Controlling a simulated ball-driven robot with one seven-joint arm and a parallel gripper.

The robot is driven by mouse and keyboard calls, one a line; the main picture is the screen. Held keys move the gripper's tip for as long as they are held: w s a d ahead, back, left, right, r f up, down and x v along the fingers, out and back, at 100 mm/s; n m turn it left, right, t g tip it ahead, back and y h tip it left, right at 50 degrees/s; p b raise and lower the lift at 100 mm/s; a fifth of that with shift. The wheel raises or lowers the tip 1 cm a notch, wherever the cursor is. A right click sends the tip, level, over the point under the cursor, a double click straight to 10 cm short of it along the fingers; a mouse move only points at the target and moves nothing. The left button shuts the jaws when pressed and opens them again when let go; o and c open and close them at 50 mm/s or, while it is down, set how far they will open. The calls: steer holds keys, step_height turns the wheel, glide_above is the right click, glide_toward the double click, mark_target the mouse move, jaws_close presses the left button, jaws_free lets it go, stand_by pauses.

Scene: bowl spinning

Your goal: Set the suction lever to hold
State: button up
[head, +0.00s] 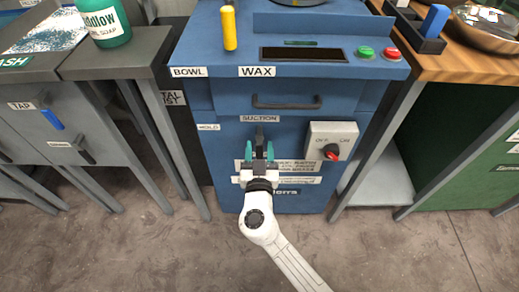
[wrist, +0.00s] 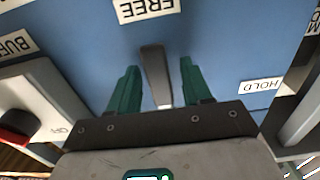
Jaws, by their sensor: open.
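The dark grey suction lever (head: 260,134) is on the front of the blue machine, just below the SUCTION label (head: 259,119). My gripper (head: 260,149) is at the lever, with its green fingers open. In the wrist view the lever (wrist: 156,75) lies between the two fingers of my gripper (wrist: 160,72), with a gap on each side. The HOLD label (head: 208,127) is to the left of the lever in the head view; in the upside-down wrist view the HOLD label (wrist: 260,86) is at the right. A FREE label (wrist: 147,9) shows at the wrist view's top.
A grey switch box (head: 331,141) with a red knob (head: 331,152) is right of the lever. A dark drawer handle (head: 286,102) is above. The blue machine (head: 225,95) stands between a grey bench (head: 115,58) and a wooden-topped bench (head: 455,68).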

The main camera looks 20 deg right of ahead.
jaws_close()
stand_by(0.5)
